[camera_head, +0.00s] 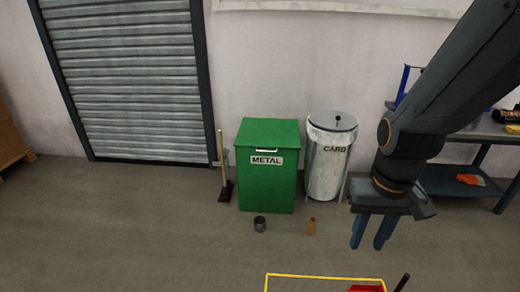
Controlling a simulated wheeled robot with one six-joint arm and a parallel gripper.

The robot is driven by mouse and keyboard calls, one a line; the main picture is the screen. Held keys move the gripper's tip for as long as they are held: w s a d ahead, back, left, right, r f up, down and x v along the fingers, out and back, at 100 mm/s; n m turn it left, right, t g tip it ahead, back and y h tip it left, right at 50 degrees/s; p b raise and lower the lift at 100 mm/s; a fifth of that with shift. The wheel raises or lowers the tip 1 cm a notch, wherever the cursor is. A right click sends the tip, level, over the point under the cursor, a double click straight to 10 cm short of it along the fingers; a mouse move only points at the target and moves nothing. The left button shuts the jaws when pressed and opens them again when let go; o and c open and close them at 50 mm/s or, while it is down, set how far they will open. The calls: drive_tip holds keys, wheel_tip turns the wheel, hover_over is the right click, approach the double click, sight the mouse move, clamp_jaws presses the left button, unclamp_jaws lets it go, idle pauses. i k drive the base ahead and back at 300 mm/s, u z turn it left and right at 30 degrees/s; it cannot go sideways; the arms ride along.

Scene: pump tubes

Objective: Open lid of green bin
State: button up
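The green bin (267,187) stands against the wall, with a white "METAL" label on its front. Its green lid (270,132) is down and looks closed. A pale handle (266,150) shows at the lid's front edge, just above the label. My gripper (371,248) hangs to the right of the bin and nearer to me, fingers pointing down. Its two blue fingers are apart with a gap between them, and nothing shows between them. It does not touch the bin.
A white "CARD" bin (328,165) stands right of the green bin. A broom (224,185) leans at its left. A dark cup (260,224) and an orange-brown tube (311,225) are on the floor in front. A yellow-rimmed container (325,277) is nearest. A workbench (470,136) stands right.

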sight(277, 134)
drive_tip(key=u, duration=0.45)
drive_tip(key=k, duration=0.5)
drive_tip(key=u, duration=1.25)
drive_tip(key=i, duration=0.95)
drive_tip(key=z, duration=0.85)
drive_tip(key=i, duration=0.7)
drive_tip(key=z, duration=0.85)
